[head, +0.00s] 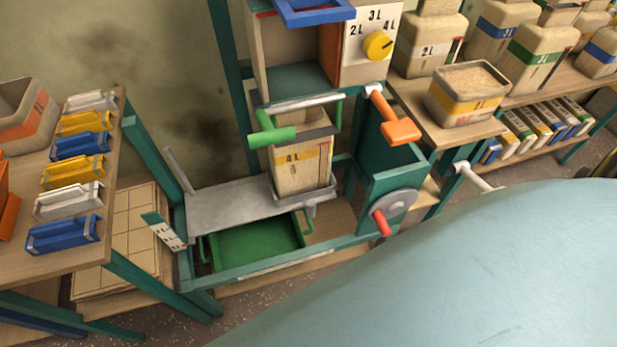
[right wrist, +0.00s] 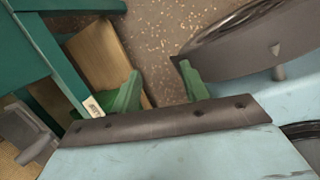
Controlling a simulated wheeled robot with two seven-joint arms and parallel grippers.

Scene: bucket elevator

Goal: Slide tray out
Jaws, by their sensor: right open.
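A green tray (head: 258,248) lies low inside the teal frame (head: 290,262), below a grey metal platform (head: 232,208). It has a green handle at its left end. My right gripper (right wrist: 158,88) shows in the right wrist view with its two green fingers apart and nothing between them. Beyond the fingers are a speckled floor and a teal frame part (right wrist: 55,50). Neither gripper shows in the head view, and the tray cannot be made out in the right wrist view.
A bucket marked 4 L (head: 302,168) stands on the platform's right end. A red-handled crank wheel (head: 395,204) and an orange lever (head: 400,131) are at the right. A table (head: 92,240) with coloured scoops stands left. Floor shows in front of the frame.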

